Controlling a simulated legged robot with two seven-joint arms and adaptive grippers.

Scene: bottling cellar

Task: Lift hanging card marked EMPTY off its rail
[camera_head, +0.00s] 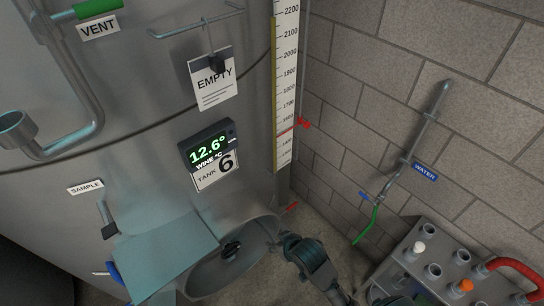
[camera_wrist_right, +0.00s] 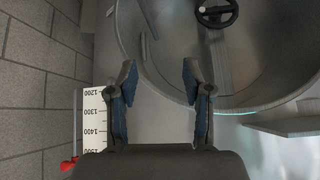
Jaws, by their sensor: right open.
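The white card marked EMPTY (camera_head: 214,88) hangs on the tank's front in the head view. My right gripper (camera_head: 284,240) is well below and to the right of the card, in front of the tank's round manway. In the right wrist view my right gripper (camera_wrist_right: 157,80) is open, its blue-padded fingers apart with nothing between them. The card does not show in that view. My left gripper is not in view.
A display reading 12.6 (camera_head: 208,149) and a TANK 6 plate (camera_head: 216,173) sit below the card. A level scale (camera_head: 286,85) runs down the tank's right side. A brick wall (camera_head: 420,50) carries a water pipe. A grey rack (camera_head: 431,243) stands at lower right.

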